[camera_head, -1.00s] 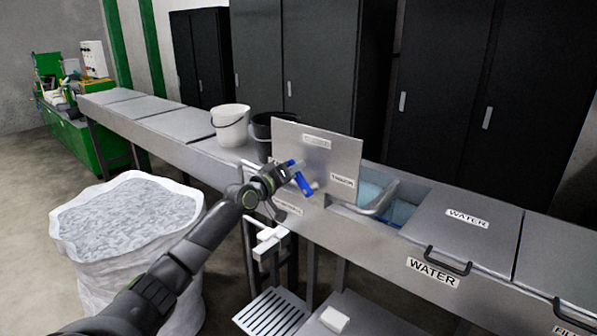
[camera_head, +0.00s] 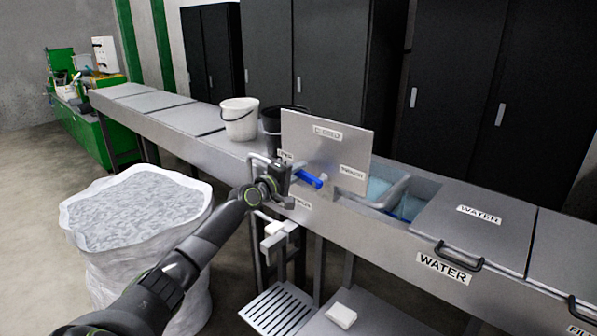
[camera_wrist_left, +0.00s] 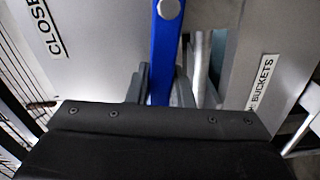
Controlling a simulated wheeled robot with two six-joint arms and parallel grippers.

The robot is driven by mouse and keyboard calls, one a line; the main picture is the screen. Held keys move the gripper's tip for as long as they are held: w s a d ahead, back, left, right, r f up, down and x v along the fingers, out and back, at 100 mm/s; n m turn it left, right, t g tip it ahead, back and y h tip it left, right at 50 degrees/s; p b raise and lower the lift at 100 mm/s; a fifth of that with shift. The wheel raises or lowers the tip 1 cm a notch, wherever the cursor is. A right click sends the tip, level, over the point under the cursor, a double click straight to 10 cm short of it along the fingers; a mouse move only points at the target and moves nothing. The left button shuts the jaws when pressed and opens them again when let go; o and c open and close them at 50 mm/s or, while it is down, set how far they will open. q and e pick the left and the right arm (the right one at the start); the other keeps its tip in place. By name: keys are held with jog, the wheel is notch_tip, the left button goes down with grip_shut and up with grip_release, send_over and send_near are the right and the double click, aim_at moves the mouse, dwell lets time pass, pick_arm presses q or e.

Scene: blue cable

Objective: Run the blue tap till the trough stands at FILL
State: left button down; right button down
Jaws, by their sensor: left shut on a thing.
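The blue tap lever (camera_head: 309,179) sits on a grey upright plate (camera_head: 349,150) and lies nearly level, its free end toward the right-hand label, which seems to read TROUGH. My left gripper (camera_head: 284,178) is shut on the lever. In the left wrist view the lever (camera_wrist_left: 165,42) runs between the fingers (camera_wrist_left: 160,88). Labels CLOSED and BUCKETS show there. The trough (camera_head: 440,262) is open right of the plate, with pale blue water (camera_head: 377,188) and a grey spout pipe (camera_head: 390,193) partly seen. The water level against any FILL mark cannot be read. My right gripper is out of view.
Grey lids (camera_head: 474,228) cover the trough to the right. A label starting "FIL" (camera_head: 578,332) is cut off at the lower right. A white bucket (camera_head: 239,119) and a black bucket stand behind the plate. A large white sack (camera_head: 140,225) stands left of my arm.

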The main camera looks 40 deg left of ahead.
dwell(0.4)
pick_arm(q)
jog(key=c, duration=1.3)
grip_release()
jog(key=shift+f, duration=0.1)
jog(key=shift+s+a+p, duration=0.25)
jog(key=shift+s+p, duration=0.85)
jog(key=shift+s, duration=1.8)
jog(key=shift+s+a+p, duration=0.25)
jog(key=shift+s+p, duration=0.85)
jog(key=shift+s, duration=1.8)
jog(key=shift+s+a+p, duration=0.25)
jog(key=shift+s+p, duration=0.85)
jog(key=shift+s, duration=1.8)
